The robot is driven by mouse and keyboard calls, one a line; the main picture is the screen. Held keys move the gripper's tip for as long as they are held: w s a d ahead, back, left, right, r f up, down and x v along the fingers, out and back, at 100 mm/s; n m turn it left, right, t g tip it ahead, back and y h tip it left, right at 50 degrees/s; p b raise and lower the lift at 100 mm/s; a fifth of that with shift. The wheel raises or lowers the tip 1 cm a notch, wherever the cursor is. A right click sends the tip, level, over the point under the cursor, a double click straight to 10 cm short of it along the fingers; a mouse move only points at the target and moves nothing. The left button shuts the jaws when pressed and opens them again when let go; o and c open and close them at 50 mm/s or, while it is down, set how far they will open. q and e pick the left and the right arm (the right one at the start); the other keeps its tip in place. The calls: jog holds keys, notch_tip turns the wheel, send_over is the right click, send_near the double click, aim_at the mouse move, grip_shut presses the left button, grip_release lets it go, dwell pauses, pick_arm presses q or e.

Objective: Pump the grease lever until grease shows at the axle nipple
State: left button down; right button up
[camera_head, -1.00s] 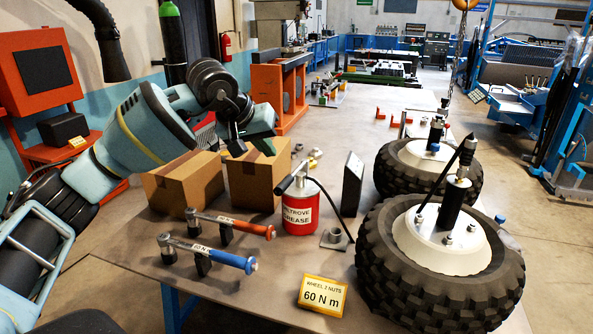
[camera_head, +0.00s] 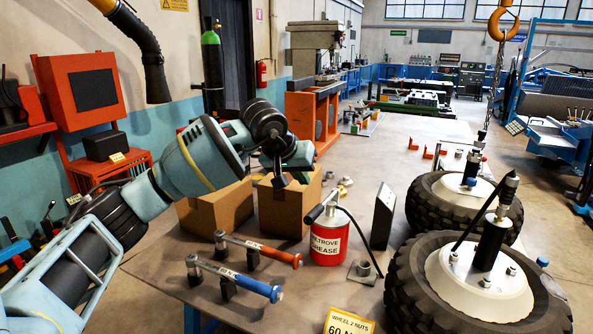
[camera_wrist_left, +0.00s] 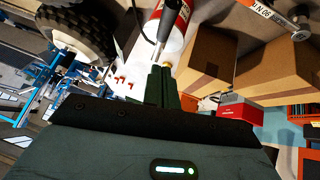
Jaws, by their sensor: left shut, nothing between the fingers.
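The red grease pump (camera_head: 328,243) stands upright on the bench, with a white label reading GREASE. Its black lever (camera_head: 322,206) slants across the top. A dark hose (camera_head: 469,226) runs up to a fitting (camera_head: 509,184) on the near wheel's axle post (camera_head: 490,243). I cannot make out grease there. My left gripper (camera_head: 281,180) is shut and empty, above the cardboard boxes, left of and behind the pump, apart from the lever. In the left wrist view its dark green fingers (camera_wrist_left: 161,84) are together, with the red pump (camera_wrist_left: 174,22) beyond them. My right gripper is out of view.
Two cardboard boxes (camera_head: 214,210) stand behind two torque wrenches (camera_head: 234,277). A dark upright panel (camera_head: 382,216) stands right of the pump. The near wheel (camera_head: 408,291) and a yellow sign (camera_head: 348,321) lie to the right and front. A crane hook (camera_head: 503,22) hangs behind.

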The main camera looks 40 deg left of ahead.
pick_arm(q)
send_over(315, 208)
jog(key=s, duration=0.2)
notch_tip(315, 208, down, 4)
jog(key=shift+s+a+f, duration=0.1)
jog(key=shift+s+f, duration=0.1)
jog(key=shift+f, duration=0.8)
jog(key=shift+s+f, duration=0.1)
jog(key=shift+f, duration=0.6)
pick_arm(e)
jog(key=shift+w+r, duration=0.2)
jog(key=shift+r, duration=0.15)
pick_arm(q)
jog(key=shift+f, duration=0.1)
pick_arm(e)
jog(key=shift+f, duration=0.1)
